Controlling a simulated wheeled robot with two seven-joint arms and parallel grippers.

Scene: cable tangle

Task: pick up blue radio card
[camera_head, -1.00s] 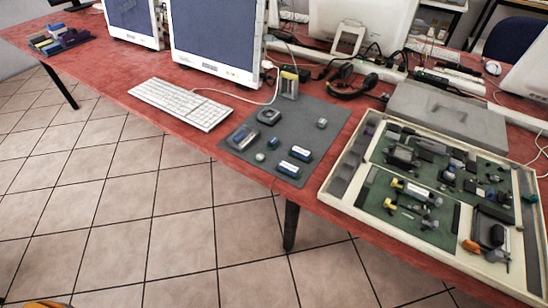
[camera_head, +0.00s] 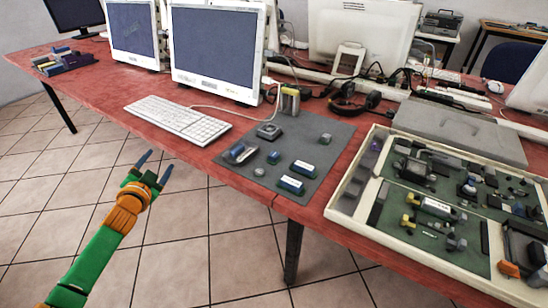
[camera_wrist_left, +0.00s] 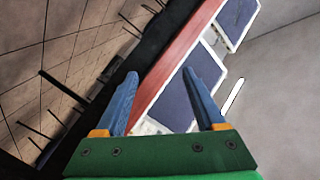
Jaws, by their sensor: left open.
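A larger grey-blue device (camera_head: 239,152) lies at the mat's left side. I cannot tell which is the blue radio card. My left gripper (camera_head: 154,168) is open and empty, off the table's front edge, well left of the mat. In the left wrist view its two blue fingers (camera_wrist_left: 160,85) are spread, with the table and monitors beyond; no card shows there. My right gripper is not in view.
A white keyboard (camera_head: 178,119) lies between the left gripper and the monitors (camera_head: 218,52). A cream tray (camera_head: 384,236) full of parts stands right of the mat. A grey case (camera_head: 460,128) lies behind it. Floor is open before the table (camera_head: 85,90).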

